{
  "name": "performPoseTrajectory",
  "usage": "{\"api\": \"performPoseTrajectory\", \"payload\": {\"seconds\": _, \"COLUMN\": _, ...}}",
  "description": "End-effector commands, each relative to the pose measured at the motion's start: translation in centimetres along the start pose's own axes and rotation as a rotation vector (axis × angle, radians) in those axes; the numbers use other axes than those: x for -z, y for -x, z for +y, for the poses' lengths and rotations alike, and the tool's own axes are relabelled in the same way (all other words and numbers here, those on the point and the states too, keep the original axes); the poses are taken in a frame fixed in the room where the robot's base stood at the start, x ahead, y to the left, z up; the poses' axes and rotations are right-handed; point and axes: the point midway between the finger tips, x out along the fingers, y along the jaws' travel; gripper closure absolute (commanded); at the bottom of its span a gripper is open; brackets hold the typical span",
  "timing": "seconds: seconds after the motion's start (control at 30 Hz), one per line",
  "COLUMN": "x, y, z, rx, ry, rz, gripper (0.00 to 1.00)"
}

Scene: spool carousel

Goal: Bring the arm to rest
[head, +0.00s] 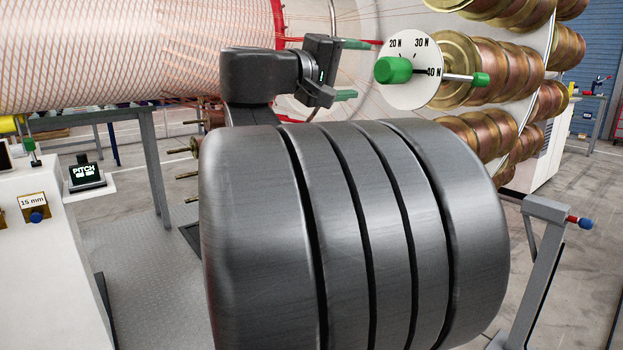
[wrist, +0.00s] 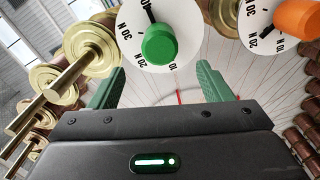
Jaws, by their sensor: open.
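My gripper (head: 352,69) is raised in front of the machine in the head view, its two green fingers spread apart and nothing between them. A white round dial (head: 408,92) with a green knob (head: 394,70) is just right of the fingertips in the head view. In the wrist view the green knob (wrist: 160,45) shows beyond the gap between the fingers (wrist: 160,80), apparently clear of them. The dial carries marks including 20 N, 30 N and 40 N. A dark arm body joins the gripper and hides much of the lower middle of the head view.
Brass and copper spools (head: 485,72) crowd the right of the dial; more spools (wrist: 88,47) stand at left in the wrist view. A second dial has an orange knob (wrist: 297,18). A large wound drum (head: 130,50) is at upper left. A grey stand (head: 540,265) is at right.

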Motion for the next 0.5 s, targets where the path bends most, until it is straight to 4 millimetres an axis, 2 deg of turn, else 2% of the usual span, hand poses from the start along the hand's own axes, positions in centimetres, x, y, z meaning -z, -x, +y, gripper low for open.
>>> {"api": "performPoseTrajectory", "payload": {"seconds": 0.5, "x": -0.1, "y": -8.8, "z": -0.1, "rx": -0.002, "ry": 0.000, "rz": -0.003, "gripper": 0.28}}
